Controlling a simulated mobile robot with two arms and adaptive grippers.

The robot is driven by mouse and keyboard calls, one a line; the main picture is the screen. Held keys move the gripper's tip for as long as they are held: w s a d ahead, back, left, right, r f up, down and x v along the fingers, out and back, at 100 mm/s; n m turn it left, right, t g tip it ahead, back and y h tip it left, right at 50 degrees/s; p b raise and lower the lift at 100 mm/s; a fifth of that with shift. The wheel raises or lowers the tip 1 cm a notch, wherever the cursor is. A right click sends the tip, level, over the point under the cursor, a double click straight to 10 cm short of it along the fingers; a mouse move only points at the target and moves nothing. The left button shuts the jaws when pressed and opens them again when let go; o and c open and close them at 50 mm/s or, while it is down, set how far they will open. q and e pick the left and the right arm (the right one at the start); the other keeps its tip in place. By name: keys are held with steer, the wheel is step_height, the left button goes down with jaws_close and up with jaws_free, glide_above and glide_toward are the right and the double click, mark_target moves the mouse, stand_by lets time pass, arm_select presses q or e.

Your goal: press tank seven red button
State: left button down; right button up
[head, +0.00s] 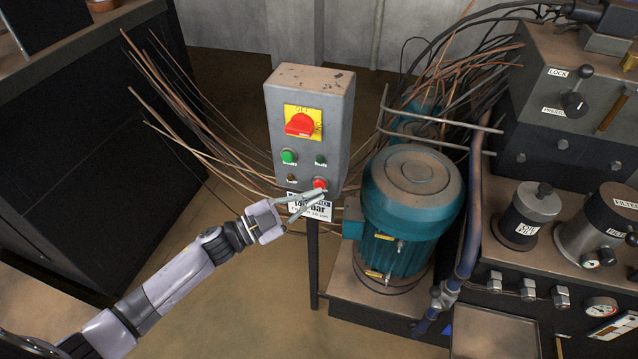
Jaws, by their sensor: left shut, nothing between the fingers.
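A grey control box (341,125) stands on a dark post in the middle of the head view. The red button (320,184) is at the lower right of its front face. My left gripper (322,196) is shut and empty, with its fingertips at the red button's lower edge. I cannot tell whether they touch it. A white label (322,212) below the button is partly covered by the fingers. Its tank number is not readable. My right gripper is not in view.
The box also has a red rotary switch (299,125) on a yellow plate and a green button (289,156). A teal motor (413,200) stands close on the right. Loose cables spread behind the box. Bare floor lies below.

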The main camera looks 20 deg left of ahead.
arm_select(q)
steer(key=s+p, duration=0.2)
steer(key=s, duration=0.3)
steer(key=shift+a, duration=0.1)
stand_by(0.4)
steer(key=shift+f, duration=0.1)
stand_by(0.6)
steer(key=w+a+f+n+t+y, duration=0.1)
steer(key=a+f+n+y, duration=0.2)
steer(key=f, duration=0.4)
steer(key=a+f+n+y, duration=0.3)
steer(key=f+y, duration=0.1)
steer(key=f, duration=0.4)
steer(key=s+a+f+n+g+y, duration=0.2)
steer(key=s+a+f, duration=0.15)
steer(key=f, duration=0.45)
steer(key=s+a+f+n+g+y, duration=0.1)
steer(key=s+a+f+n+y, duration=0.2)
steer(key=f, duration=0.6)
steer(key=s+f+n+g+y, duration=0.2)
steer(key=s+f+g, duration=0.3)
steer(key=s+f, duration=0.9)
steer(key=s+d+f+g, duration=0.2)
steer(key=s, duration=0.9)
steer(key=s+d+f+n+g, duration=0.1)
steer(key=s+d+f+g, duration=0.1)
steer(key=s, duration=0.8)
steer(key=shift+s+d+f+g, duration=0.2)
steer(key=shift+s+f+g, duration=0.15)
steer(key=shift+f+g, duration=0.4)
